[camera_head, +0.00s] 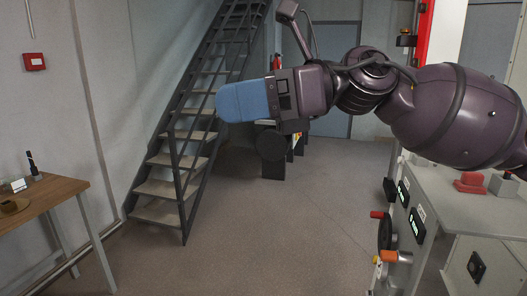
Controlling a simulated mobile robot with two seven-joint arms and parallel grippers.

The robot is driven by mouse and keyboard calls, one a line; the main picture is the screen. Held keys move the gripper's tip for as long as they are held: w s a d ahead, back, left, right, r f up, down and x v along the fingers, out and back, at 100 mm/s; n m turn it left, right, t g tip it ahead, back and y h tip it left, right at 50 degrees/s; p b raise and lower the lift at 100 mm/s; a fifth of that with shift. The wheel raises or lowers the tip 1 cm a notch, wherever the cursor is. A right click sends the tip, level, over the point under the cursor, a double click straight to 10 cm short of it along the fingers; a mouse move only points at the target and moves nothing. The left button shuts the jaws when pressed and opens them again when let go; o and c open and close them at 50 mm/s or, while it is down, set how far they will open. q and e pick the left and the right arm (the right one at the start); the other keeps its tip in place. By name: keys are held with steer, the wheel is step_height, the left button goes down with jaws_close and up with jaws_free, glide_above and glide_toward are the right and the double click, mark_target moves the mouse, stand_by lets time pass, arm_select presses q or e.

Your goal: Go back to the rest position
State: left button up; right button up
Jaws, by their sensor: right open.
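My right arm comes in from the right at chest height and reaches across the upper middle of the head view. Its gripper (242,102) points left, with blue finger pads seen from the side, so one finger mostly covers the other. It is open, and I see nothing held in it. It hangs in the air in front of the staircase, apart from everything around it. My left arm and gripper are not in view.
A metal staircase (183,160) rises behind the gripper. A wooden table (45,192) with small items stands at the left. A grey control cabinet (470,215) with a handwheel (385,232) and an orange handle (397,256) stands at the right. The floor (255,245) between is clear.

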steer(key=w+d+f+m+t+y, duration=0.35)
steer(key=w+m+t, duration=0.3)
steer(key=m, duration=0.55)
steer(key=w+d+f+m+t+y, duration=0.2)
steer(key=w+d+f+m+t, duration=0.15)
steer(key=w+m+t, duration=0.6)
steer(key=d+f+m+t+h, duration=0.3)
steer(key=d+f+m+h, duration=0.25)
steer(key=f+m, duration=0.45)
steer(key=d+f+m+t+h, duration=0.3)
steer(key=d+f+m+h, duration=0.3)
steer(key=f+m, duration=0.45)
steer(key=s+d+f+m+g+h, duration=0.1)
steer(key=s+d+f+m+h, duration=0.2)
steer(key=f, duration=0.4)
steer(key=s+d+f+m+g+h, duration=0.1)
steer(key=s+d+f+m+h, duration=0.2)
steer(key=f, duration=0.4)
steer(key=s+d+f+m+g+h, duration=0.1)
steer(key=s+d+f+m+h, duration=0.2)
steer(key=f, duration=0.4)
steer(key=s+d+f+m+g, duration=0.1)
steer(key=s+f+g, duration=0.1)
steer(key=s+f, duration=0.5)
steer(key=s+d+f+m+g+h, duration=0.1)
steer(key=s+f, duration=0.5)
steer(key=s, duration=0.6)
steer(key=shift+d+f+m+g, duration=0.4)
steer(key=shift+d+g, duration=0.2)
steer(key=shift+d, duration=0.15)
